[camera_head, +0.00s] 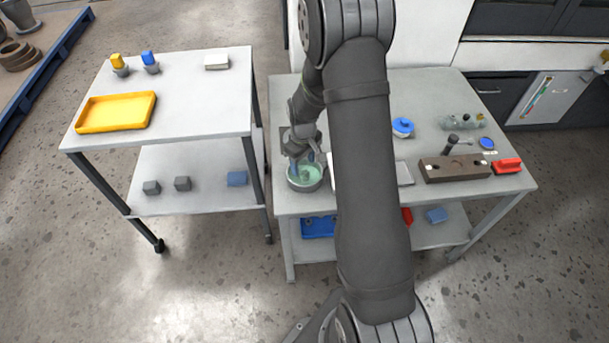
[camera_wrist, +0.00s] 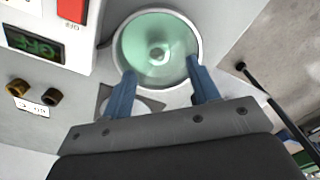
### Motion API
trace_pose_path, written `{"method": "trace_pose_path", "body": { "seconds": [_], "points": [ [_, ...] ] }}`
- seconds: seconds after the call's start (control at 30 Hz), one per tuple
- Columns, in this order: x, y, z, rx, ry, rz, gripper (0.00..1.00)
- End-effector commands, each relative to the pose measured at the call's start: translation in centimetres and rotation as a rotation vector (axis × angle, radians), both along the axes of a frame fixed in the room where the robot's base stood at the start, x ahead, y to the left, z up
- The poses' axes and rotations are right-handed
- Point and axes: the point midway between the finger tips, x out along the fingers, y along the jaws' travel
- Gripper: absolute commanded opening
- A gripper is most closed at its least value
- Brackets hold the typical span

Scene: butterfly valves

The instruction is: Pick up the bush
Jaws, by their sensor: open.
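A small pale-green ring, which looks like the bush (camera_wrist: 159,54), sits near the middle of a round metal bowl (camera_wrist: 117,58) with a green inside. In the head view the bowl (camera_head: 306,187) stands at the left end of the right-hand table. My gripper (camera_wrist: 160,69) is open, with its two blue fingers pointing toward the bowl, one at each side of the ring and apart from it in the picture. Nothing is between the fingers. Their height above the ring is hard to tell. In the head view my gripper (camera_head: 305,166) is over the bowl and partly hides its inside.
A device with a red switch (camera_wrist: 73,10) and a green OFF display (camera_wrist: 35,44) stands close beside the bowl. The right table also holds a brown block (camera_head: 440,171), a red item (camera_head: 507,166) and a blue round item (camera_head: 403,126). A left table carries a yellow tray (camera_head: 84,127).

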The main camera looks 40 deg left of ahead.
Motion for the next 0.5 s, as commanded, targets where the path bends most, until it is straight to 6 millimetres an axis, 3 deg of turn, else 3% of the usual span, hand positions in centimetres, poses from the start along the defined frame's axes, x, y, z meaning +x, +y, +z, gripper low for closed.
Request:
{"method": "trace_pose_path", "body": {
  "seconds": [0.3, 0.5],
  "points": [
    [0.2, -0.3, -4.2, -0.003, 0.002, 0.0, 0.55],
    [0.2, -0.3, -5.1, -0.001, 0.001, 0.0, 0.55]
  ]
}}
